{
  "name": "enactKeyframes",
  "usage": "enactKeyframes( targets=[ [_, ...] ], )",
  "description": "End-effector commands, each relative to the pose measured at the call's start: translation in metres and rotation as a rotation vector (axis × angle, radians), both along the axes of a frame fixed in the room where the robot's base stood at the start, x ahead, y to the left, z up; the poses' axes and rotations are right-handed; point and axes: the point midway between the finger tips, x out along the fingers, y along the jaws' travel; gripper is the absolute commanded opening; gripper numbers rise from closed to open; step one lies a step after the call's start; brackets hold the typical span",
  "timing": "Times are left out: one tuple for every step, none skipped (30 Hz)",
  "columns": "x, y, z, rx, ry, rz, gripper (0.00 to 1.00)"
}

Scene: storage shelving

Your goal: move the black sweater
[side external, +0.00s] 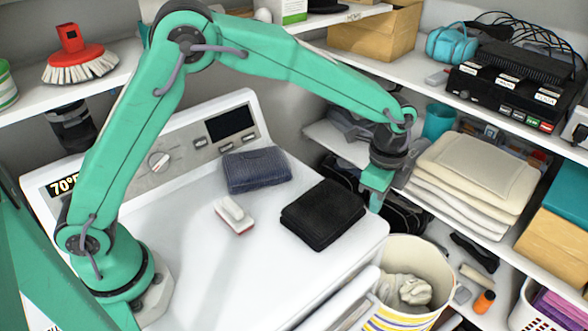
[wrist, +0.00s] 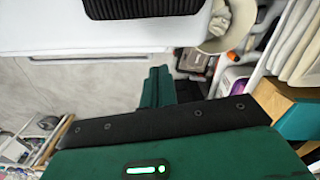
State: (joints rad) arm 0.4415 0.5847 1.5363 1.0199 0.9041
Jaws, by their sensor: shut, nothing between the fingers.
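The black sweater (side external: 323,214) lies folded on the white top of the washing machine (side external: 180,260), near its right edge. In the wrist view a dark ribbed strip of the sweater (wrist: 145,8) shows at the top edge. My gripper (side external: 375,199) is just right of the sweater, over the machine's edge, apart from it. Its green fingers also show in the wrist view (wrist: 158,80), together and empty.
A folded navy cloth (side external: 257,170) and a white-and-red brush (side external: 234,215) lie on the machine. A striped bin (side external: 408,308) stands in front. A shelf with folded cream towels (side external: 470,172) is right of my gripper. The machine's front left top is clear.

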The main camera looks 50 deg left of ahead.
Motion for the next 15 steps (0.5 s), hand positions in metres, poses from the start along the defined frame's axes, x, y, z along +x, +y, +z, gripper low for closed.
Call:
enactKeyframes(
  targets=[
    [0.000, 0.000, -0.006, 0.001, 0.003, 0.000, 0.00],
    [0.000, 0.000, -0.009, 0.002, 0.002, 0.000, 0.00],
    [-0.001, 0.000, -0.014, 0.001, 0.003, 0.001, 0.00],
    [-0.001, 0.001, -0.018, 0.002, 0.004, 0.001, 0.00],
    [-0.001, 0.000, -0.022, 0.001, 0.003, 0.001, 0.00],
    [-0.001, 0.001, -0.028, 0.001, 0.003, 0.001, 0.00],
    [-0.001, 0.001, -0.033, 0.002, 0.005, 0.001, 0.00],
    [-0.001, 0.001, -0.037, 0.002, 0.005, 0.001, 0.00],
    [-0.001, 0.001, -0.043, 0.001, 0.003, 0.001, 0.00],
    [-0.001, 0.001, -0.048, 0.002, 0.004, 0.001, 0.00],
    [-0.001, 0.001, -0.052, 0.002, 0.004, 0.001, 0.00],
    [-0.001, 0.001, -0.058, 0.001, 0.003, 0.001, 0.00],
    [-0.001, 0.001, -0.062, 0.002, 0.004, 0.001, 0.00],
    [-0.001, 0.001, -0.066, 0.001, 0.003, 0.001, 0.00],
    [-0.001, 0.001, -0.072, 0.001, 0.003, 0.001, 0.00]
  ],
)
